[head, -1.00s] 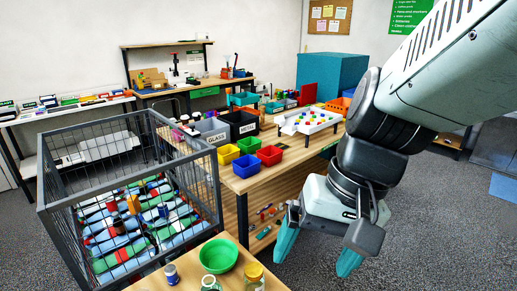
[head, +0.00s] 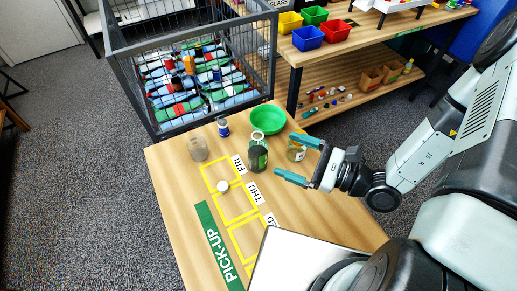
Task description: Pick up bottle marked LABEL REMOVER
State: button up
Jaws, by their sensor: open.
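No LABEL REMOVER wording can be read on any container. A dark green bottle (head: 258,157) with a pale label stands upright on the wooden pick-up table (head: 185,215). A jar with a yellowish top (head: 297,150) stands to its right, partly behind a finger of my gripper. A small blue container (head: 223,127) and a clear jar (head: 198,149) stand farther left. My gripper (head: 284,154) is open and empty, coming in from the right. Its teal fingers point left toward the green bottle; whether they are level with it cannot be told.
A green bowl (head: 268,119) stands behind the bottle. A small white round thing (head: 223,187) lies in the yellow outlines by a PICK-UP strip (head: 219,247). A wire cage (head: 133,95) of bottles and a bench with colored bins (head: 307,38) stand behind. The table's front left is clear.

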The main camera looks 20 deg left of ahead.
aim_at(265, 156)
jog(key=f+m+t, duration=0.1)
jog(key=f+m, duration=0.1)
jog(key=f+m+t+h, duration=0.1)
jog(key=f+m+t, duration=0.3)
jog(key=f, duration=0.1)
jog(key=shift+s+a+f+h, duration=0.1)
jog(key=shift+s+a+h, duration=0.15)
jog(key=shift+s+h, duration=0.1)
jog(key=shift+w+a+f, duration=0.1)
jog(key=shift+a+f, duration=0.05)
jog(key=x, duration=1)
jog(key=shift+w+a, duration=0.15)
jog(key=shift+w, duration=0.05)
jog(key=c, duration=1.2)
